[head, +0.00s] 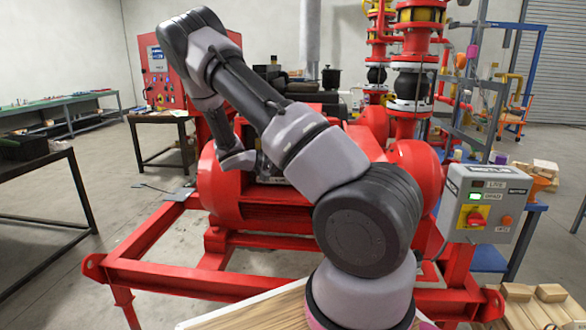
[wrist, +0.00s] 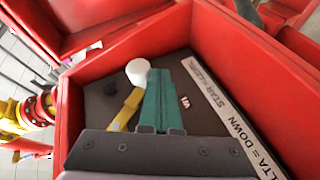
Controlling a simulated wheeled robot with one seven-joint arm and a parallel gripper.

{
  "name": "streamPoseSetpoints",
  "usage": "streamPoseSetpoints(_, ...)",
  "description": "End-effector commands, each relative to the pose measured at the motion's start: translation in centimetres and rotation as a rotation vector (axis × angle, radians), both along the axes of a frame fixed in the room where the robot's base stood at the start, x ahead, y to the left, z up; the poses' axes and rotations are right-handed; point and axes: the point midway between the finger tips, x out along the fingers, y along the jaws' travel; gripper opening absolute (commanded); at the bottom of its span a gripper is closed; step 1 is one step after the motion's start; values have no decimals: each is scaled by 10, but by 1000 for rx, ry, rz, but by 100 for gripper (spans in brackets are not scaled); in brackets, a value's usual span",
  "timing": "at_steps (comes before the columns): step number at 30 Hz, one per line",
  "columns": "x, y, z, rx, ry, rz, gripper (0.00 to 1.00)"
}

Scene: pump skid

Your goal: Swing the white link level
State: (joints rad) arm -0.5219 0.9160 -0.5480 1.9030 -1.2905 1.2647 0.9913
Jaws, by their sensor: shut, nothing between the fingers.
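In the wrist view, my gripper (wrist: 163,75) reaches into an open red terminal box (wrist: 225,75). Its two teal fingers are together, with nothing visible between them. A white round piece (wrist: 138,71), which seems to belong to the white link, stands just left of the fingertips. I cannot tell whether they touch. A yellow strip (wrist: 128,108) lies below it, beside the fingers. The link's full length and its angle cannot be made out. A label (wrist: 232,115) on the box's right wall reads STAR and DELTA = DOWN. In the head view my arm hides most of the box.
The box's red walls rise close around the fingers, and its raised lid (wrist: 115,35) is at the upper left. The box sits on a red motor (head: 220,190) on a red skid frame (head: 175,275). A grey control box (head: 485,203) stands at the right.

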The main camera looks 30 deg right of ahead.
Motion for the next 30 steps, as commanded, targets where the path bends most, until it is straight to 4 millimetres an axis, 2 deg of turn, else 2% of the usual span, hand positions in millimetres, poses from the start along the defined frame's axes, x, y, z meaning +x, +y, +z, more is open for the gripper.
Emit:
streamPoseSetpoints(7,-10,-15,5,9,-9,-4,0)
streamPoseSetpoints(12,-15,-23,8,-115,76,0,0)
streamPoseSetpoints(16,-19,-29,14,-103,66,-2,0)
streamPoseSetpoints(28,-27,-41,25,-448,300,0,0)
streamPoseSetpoints(30,-28,-42,29,-442,295,-2,0)
